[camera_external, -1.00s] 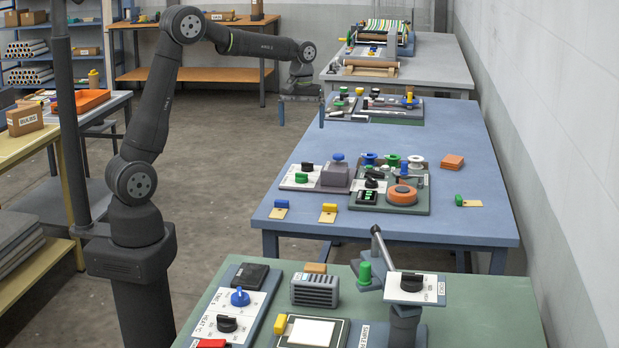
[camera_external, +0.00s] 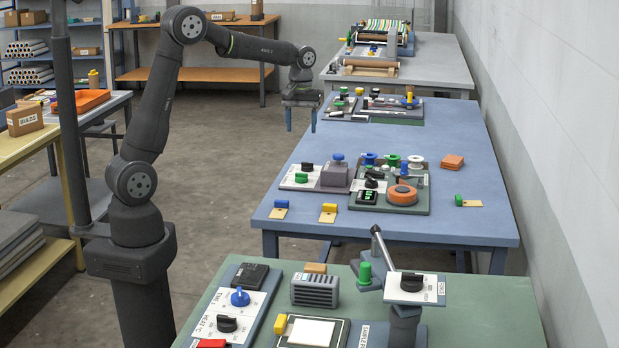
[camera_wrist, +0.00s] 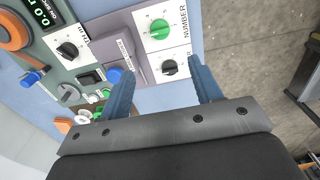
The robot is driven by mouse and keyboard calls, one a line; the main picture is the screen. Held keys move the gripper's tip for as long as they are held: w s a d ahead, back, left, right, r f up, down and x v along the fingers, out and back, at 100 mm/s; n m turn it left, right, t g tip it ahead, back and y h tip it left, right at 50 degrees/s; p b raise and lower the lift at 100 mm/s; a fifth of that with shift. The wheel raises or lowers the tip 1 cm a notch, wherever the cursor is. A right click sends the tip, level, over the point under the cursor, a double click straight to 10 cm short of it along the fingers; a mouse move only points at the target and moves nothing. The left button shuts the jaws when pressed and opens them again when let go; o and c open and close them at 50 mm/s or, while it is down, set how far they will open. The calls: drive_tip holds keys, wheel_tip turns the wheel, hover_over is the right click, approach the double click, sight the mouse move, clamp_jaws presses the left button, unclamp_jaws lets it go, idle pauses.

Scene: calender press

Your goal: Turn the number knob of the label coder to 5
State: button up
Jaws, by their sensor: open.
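The label coder's number knob (camera_wrist: 158,30) is green with a pale pointer mark, on a white plate printed NUMBER, near the top middle of the wrist view. Its digits are too small to read. In the external view the green knob (camera_external: 302,178) sits at the left of the label coder (camera_external: 317,186), on the middle blue table. My gripper (camera_external: 301,127) is open and empty, raised in the air beyond that table's left side. In the wrist view its two blue fingers (camera_wrist: 160,78) point toward the coder, apart from the knob.
A grey-purple block with a blue knob (camera_external: 337,157) stands beside the plate. Another panel with an orange ring (camera_external: 402,195) lies to the right. Bare floor lies left of the table.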

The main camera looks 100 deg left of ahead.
sight(302, 177)
wheel_tip(302, 177, down, 15)
drive_tip(key=shift+f, duration=0.1)
drive_tip(key=shift+c, duration=0.5)
drive_tip(key=c, duration=0.9)
